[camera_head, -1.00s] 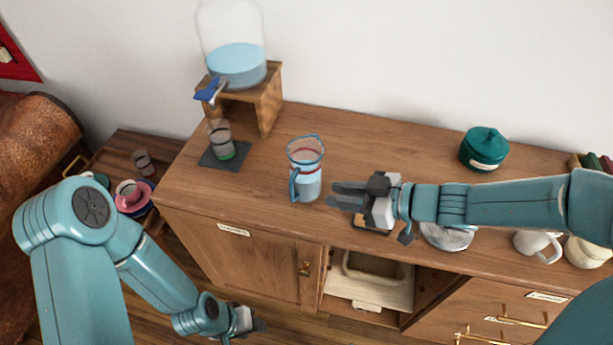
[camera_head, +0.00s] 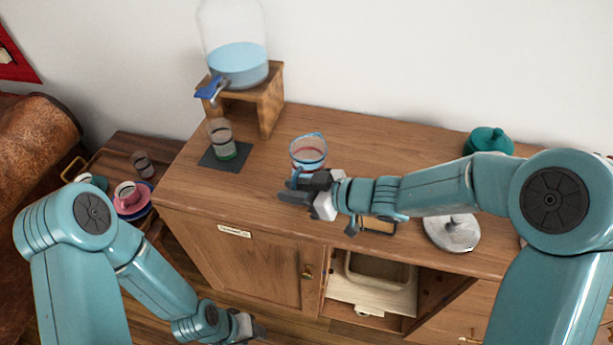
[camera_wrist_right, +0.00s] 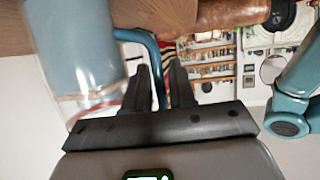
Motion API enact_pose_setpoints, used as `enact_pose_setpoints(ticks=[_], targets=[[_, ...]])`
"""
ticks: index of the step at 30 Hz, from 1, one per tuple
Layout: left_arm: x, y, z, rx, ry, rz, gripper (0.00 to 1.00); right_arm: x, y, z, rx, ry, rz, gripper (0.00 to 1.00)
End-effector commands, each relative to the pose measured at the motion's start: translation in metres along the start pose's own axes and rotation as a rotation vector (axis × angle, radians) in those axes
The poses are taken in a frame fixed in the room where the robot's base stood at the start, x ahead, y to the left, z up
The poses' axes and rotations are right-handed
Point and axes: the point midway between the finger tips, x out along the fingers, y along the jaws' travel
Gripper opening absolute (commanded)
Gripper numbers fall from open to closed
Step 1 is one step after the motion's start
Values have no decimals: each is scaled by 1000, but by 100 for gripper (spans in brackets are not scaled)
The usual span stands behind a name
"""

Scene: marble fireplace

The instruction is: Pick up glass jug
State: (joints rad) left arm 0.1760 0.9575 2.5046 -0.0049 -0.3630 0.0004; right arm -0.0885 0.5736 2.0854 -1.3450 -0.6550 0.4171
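The glass jug (camera_head: 309,148) is a clear upright cylinder with a blue rim, red band and blue liquid. It stands on the wooden cabinet top, its lower part hidden behind my right gripper. My right gripper (camera_head: 285,191) is at the jug's handle side. In the right wrist view the jug (camera_wrist_right: 80,55) fills the left. Its blue handle (camera_wrist_right: 154,50) runs down between the fingers of my right gripper (camera_wrist_right: 160,75), with small gaps beside it; the gripper looks open. My left gripper (camera_head: 250,326) is low in front of the cabinet, small, its opening unclear.
A water dispenser (camera_head: 238,64) sits on a wooden stand (camera_head: 268,98) behind left. A glass (camera_head: 221,140) stands on a dark mat (camera_head: 232,163) left of the jug. A silver round object (camera_head: 453,232) and a teal lidded pot (camera_head: 489,141) are to the right.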

Motion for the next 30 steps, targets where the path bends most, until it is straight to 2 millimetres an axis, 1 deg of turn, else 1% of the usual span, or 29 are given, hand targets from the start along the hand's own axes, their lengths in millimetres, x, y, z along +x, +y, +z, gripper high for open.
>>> enact_pose_setpoints(ticks=[1, 2, 3, 4, 30], targets=[[0, 0, 0, 0, 0, 0, 43, 0, 0, 0, 0, 0, 0, 25], [0, 0, 0, 0, 0, 0, 43, 0, 0, 0, 0, 0, 0, 15], [0, 0, 0, 0, 0, 0, 43, 0, 0, 0, 0, 0, 0, 2], [0, 0, 0, 0, 0, 0, 43, 0, 0, 0, 0, 0, 0, 0], [0, 0, 0, 0, 0, 0, 43, 0, 0, 1, 1, -1, 0, 0]])
